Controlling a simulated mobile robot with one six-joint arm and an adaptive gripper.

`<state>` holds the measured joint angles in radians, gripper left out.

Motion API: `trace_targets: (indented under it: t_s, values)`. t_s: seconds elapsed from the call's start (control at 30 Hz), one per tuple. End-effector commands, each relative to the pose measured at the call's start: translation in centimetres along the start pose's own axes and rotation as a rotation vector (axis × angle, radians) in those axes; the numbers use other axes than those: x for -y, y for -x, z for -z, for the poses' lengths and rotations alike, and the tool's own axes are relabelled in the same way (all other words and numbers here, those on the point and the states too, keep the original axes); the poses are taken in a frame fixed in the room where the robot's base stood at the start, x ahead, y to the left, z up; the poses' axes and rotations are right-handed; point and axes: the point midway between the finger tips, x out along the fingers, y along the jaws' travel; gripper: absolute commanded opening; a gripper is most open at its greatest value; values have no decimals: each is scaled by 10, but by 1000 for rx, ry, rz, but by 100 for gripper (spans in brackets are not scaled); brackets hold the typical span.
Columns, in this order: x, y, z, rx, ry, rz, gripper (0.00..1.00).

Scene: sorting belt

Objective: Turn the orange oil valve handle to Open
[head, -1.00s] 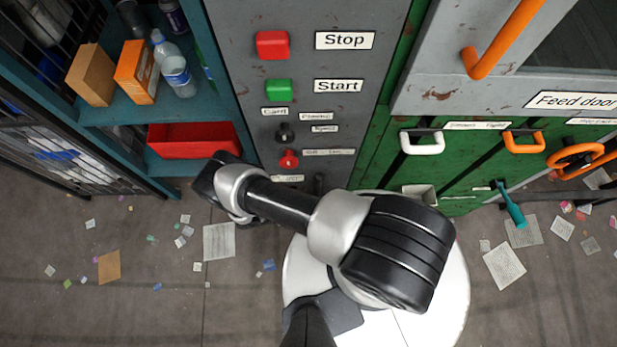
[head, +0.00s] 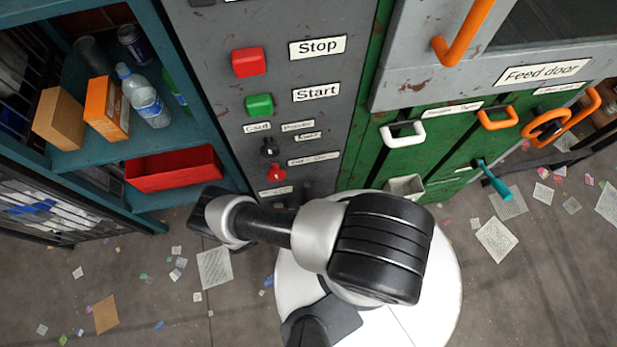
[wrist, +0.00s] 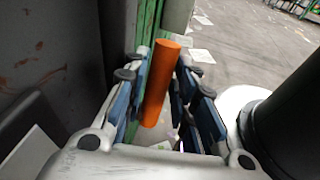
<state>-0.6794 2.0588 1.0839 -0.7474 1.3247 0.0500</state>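In the wrist view my gripper (wrist: 164,88) has its two blue-padded fingers apart, one on each side of an orange round bar (wrist: 162,85). The bar stands nearly upright in that picture, tilted slightly right at its top. It looks like the orange valve handle, but no label for it can be read. A narrow gap shows beside the bar on the left; contact on the right is unclear. In the head view my gripper is not visible, and no oil valve can be made out for certain.
The grey panel (head: 225,75) carries a red Stop button (head: 249,62), a green Start button (head: 259,106) and small knobs. Left is a shelf with a red bin (head: 175,168). Right are an orange door handle (head: 462,35) and an orange wheel (head: 548,124). Paper scraps litter the floor.

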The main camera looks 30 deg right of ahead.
Motion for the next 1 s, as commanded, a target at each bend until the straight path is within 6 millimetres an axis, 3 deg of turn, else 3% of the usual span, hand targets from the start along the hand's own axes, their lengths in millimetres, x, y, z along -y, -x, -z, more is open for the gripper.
trace_targets:
  t_s: [0.2,0.57,1.0]
  values:
    - [0,0,0,1,-1,1,41]
    - [-1,4,-1,0,-2,-1,41]
    - [-1,63,0,0,-3,-1,41]
